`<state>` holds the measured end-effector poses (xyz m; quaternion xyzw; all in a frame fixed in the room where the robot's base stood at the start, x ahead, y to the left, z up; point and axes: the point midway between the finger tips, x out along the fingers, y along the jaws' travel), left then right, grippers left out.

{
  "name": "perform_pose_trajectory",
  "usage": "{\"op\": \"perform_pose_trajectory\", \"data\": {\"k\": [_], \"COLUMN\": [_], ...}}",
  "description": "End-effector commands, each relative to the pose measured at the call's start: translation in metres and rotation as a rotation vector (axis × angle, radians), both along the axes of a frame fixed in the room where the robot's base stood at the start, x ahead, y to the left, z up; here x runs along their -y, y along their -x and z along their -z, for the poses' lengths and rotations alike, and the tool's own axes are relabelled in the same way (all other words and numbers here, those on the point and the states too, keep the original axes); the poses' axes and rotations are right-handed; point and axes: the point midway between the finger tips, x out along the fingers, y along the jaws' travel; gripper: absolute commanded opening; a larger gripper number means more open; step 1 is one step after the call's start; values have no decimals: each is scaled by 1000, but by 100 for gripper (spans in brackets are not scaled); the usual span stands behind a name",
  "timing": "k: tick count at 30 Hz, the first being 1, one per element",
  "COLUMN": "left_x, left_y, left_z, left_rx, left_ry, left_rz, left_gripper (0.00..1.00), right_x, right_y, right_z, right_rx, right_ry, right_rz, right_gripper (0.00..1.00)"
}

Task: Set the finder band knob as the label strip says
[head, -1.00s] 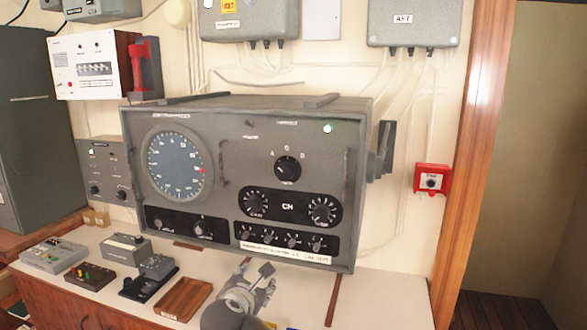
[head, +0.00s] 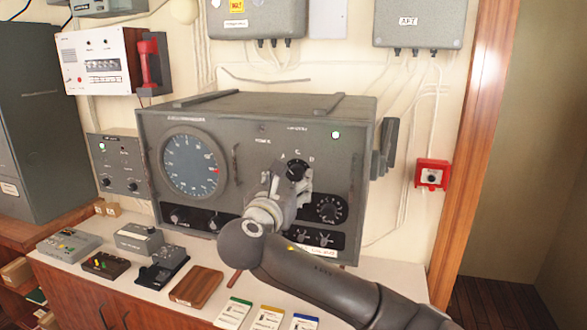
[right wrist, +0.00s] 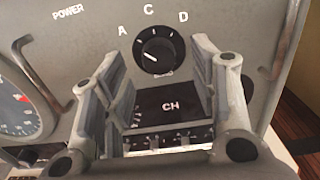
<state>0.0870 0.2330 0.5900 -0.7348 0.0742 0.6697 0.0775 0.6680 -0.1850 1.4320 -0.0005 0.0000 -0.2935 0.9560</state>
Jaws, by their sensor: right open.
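The finder band knob (head: 297,168) is a round black knob on the grey finder's front panel. It also shows in the right wrist view (right wrist: 159,52), with the letters A, C and D around it. Its white mark points left, somewhat below the letter A. My right gripper (head: 288,184) is open just in front of and below the knob. In the right wrist view its fingers (right wrist: 162,65) stand apart, with the knob seen between their tips; contact cannot be told. The white label strip (head: 320,252) at the finder's lower edge is mostly hidden by my right arm and unreadable. My left gripper is not in view.
The CH panel (right wrist: 170,106) lies below the knob. A metal handle (right wrist: 38,68) stands out left of it. A wooden tray (head: 196,287), small control boxes (head: 140,238) and several coloured cards (head: 268,318) lie on the counter. A red call box (head: 431,175) is on the wall.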

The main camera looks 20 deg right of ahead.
Motion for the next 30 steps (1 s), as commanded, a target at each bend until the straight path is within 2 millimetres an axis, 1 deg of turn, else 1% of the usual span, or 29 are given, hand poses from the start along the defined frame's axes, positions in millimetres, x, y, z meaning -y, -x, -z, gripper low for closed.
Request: {"op": "perform_pose_trajectory", "data": {"k": [1,6,16,17,27,30], "left_x": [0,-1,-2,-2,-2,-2], "left_y": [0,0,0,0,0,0], "left_z": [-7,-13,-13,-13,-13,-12], "left_rx": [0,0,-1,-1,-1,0], "left_ry": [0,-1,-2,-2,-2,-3], "left_rz": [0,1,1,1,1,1], "left_gripper": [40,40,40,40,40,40], "right_x": [5,14,15,15,15,15], "right_y": [-6,-20,-23,-23,-23,-23], "right_z": [-3,-1,1,1,1,1], "right_rx": [-1,-1,0,0,0,1], "right_ry": [0,-1,-2,-2,-1,-3], "right_rz": [2,2,-1,-1,0,0], "right_gripper": [54,54,54,52,8,7]}}
